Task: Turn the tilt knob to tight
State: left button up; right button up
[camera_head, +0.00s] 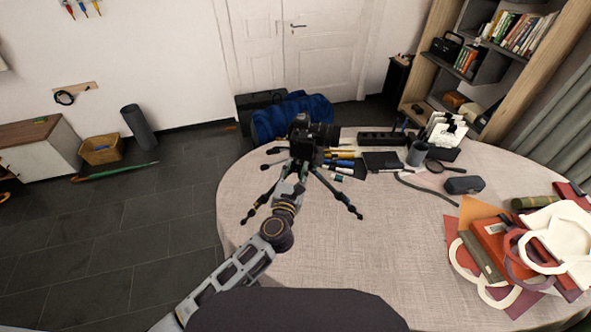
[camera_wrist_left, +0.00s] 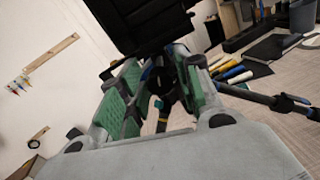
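A black camera (camera_head: 312,134) sits on top of a dark tripod (camera_head: 337,191) standing on the round table. In the left wrist view the camera's underside (camera_wrist_left: 140,22) fills the top, and a tripod leg (camera_wrist_left: 262,98) extends to the right. My left gripper (camera_head: 296,168) is at the tripod head, just below the camera. In the left wrist view its green-padded fingers (camera_wrist_left: 160,88) are apart, with dark tripod-head parts between and beyond them. I cannot tell whether a pad touches them. The tilt knob is not clearly distinguishable. My right gripper is out of view.
Pens (camera_head: 341,163), a black notebook (camera_head: 381,161), a cup (camera_head: 416,154) and a power strip (camera_head: 382,138) lie right of the tripod. Bags and folders (camera_head: 490,247) cover the table's right side. The tabletop (camera_head: 330,255) in front is clear.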

pick_arm(q)
jog(key=shift+o, duration=0.3)
jog(key=s+a, duration=0.2)
jog(key=s, duration=0.9)
jog(key=shift+s, duration=0.4)
dwell(0.4)
dwell(0.3)
